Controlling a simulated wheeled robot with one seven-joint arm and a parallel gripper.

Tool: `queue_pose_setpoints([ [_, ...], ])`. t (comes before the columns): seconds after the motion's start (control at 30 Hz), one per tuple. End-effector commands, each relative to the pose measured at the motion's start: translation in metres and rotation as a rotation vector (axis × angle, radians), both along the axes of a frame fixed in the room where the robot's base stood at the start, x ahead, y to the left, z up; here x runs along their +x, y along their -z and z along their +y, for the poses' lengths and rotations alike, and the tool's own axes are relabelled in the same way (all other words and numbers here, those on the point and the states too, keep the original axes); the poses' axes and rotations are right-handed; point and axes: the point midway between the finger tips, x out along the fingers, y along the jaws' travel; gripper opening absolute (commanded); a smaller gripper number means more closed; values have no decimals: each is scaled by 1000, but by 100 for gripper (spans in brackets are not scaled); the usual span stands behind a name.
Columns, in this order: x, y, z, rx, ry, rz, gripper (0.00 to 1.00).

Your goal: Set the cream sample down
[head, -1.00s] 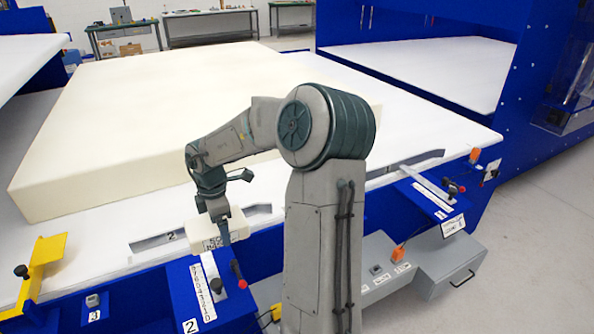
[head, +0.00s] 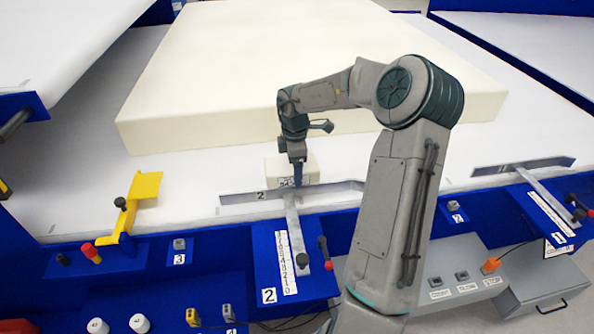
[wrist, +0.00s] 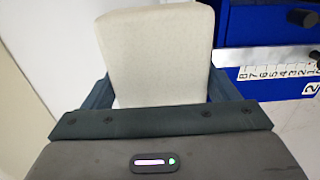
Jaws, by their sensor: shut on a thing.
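The cream sample (head: 285,167), a small pale block with dark print on its front, is held in my gripper (head: 298,174) at the front of the white bed (head: 190,190), just behind the slot marked 2. My gripper points down and its fingers are shut on the block. The wrist view shows the sample (wrist: 158,50) between both dark fingers of my gripper (wrist: 160,92). I cannot tell whether its underside touches the bed. The large cream foam slab (head: 300,70) lies on the bed behind it.
A yellow bracket (head: 140,195) is at the left front, and another ruler station (head: 545,215) at the right. The bed is clear between bracket and sample.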

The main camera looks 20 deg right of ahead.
Motion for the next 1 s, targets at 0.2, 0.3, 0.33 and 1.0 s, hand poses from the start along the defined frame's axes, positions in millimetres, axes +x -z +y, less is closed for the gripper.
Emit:
queue_pose_setpoints([
  [0.2, 37, 24, -12, 3, 0, 1, 60],
  [0.3, 49, 31, -17, 2, 0, -1, 60],
  [0.33, 52, 33, -18, 2, 1, -1, 60],
  [1.0, 59, 77, -21, -1, 1, -1, 60],
])
